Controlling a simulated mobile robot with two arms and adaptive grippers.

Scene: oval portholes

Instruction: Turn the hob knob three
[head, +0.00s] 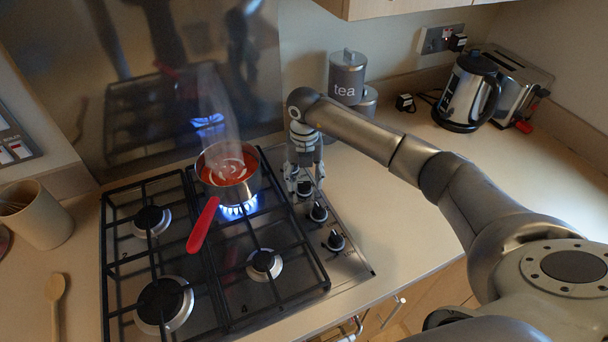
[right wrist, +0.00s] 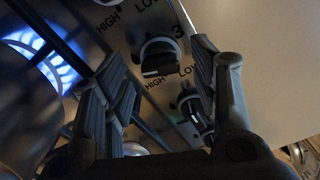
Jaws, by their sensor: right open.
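The hob knob three (right wrist: 160,57), dark with a pale-edged grip bar and a "3" printed beside it, sits between the fingers of my right gripper (right wrist: 158,62) in the right wrist view. The fingers stand apart on either side of it, and I see no clear contact. In the head view my right gripper (head: 305,186) points down over the knob row at the right side of the hob (head: 350,272). Other knobs (head: 318,212) and (head: 335,240) lie nearer me along the row. My left gripper is not in view.
A pan of red sauce (head: 228,172) steams over a lit blue flame, its red handle (head: 203,225) pointing towards me. Behind are a tea tin (head: 347,77), kettle (head: 467,92) and toaster (head: 522,85). The worktop (head: 395,215) right of the hob is clear.

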